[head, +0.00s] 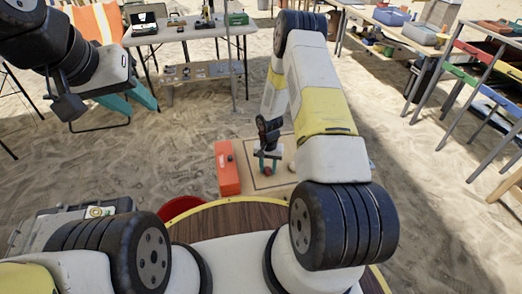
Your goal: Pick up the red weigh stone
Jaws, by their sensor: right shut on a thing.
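The red weigh stone (267,171) is a small reddish lump low between the fingers of my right gripper (268,166), over a tan board (285,180) with a dark outline drawn on it. The fingers are shut on the stone and partly hide it. I cannot tell whether the stone touches the board. My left gripper (66,106) hangs at the upper left, far from the stone. Its fingers are not clear enough to tell open from shut.
An orange-red box (227,168) stands just left of the stone. A red bucket (180,208) is partly hidden near my base. A table with cases (190,29) stands at the back left. Racks of coloured trays (470,75) stand at the right. Open sand lies between.

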